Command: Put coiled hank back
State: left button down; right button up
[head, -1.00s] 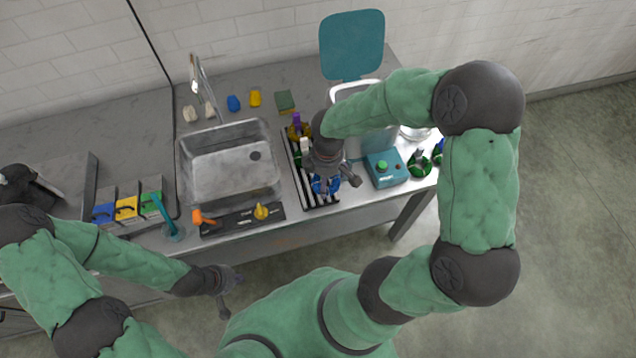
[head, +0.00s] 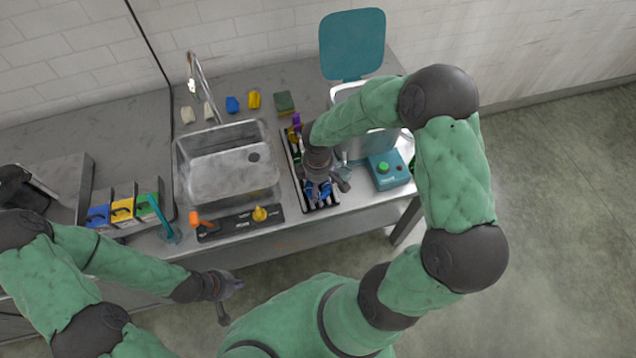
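A blue coiled item (head: 322,191), possibly the hank, shows at the near end of the dark slotted rack (head: 291,152). My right gripper (head: 327,187) is low over that end, its fingers around or just above the blue item. The hand hides much of the item, so I cannot tell whether the fingers touch it. A purple-topped item (head: 297,119) and a yellow one stand at the rack's far end. My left gripper (head: 232,301) is open and empty in front of the counter, fingers apart.
The sink (head: 228,129) is left of the rack. A teal box with a green button (head: 389,170) is close on the right. Small blocks and a green sponge (head: 285,101) lie behind.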

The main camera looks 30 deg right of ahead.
jog(key=shift+f, duration=0.2)
jog(key=o, duration=0.9)
jog(key=shift+o, duration=0.2)
jog(key=shift+r, duration=0.15)
jog(key=shift+r, duration=0.3)
notch_tip(320, 180, up, 12)
jog(key=p, duration=0.3)
jog(key=shift+f, duration=0.25)
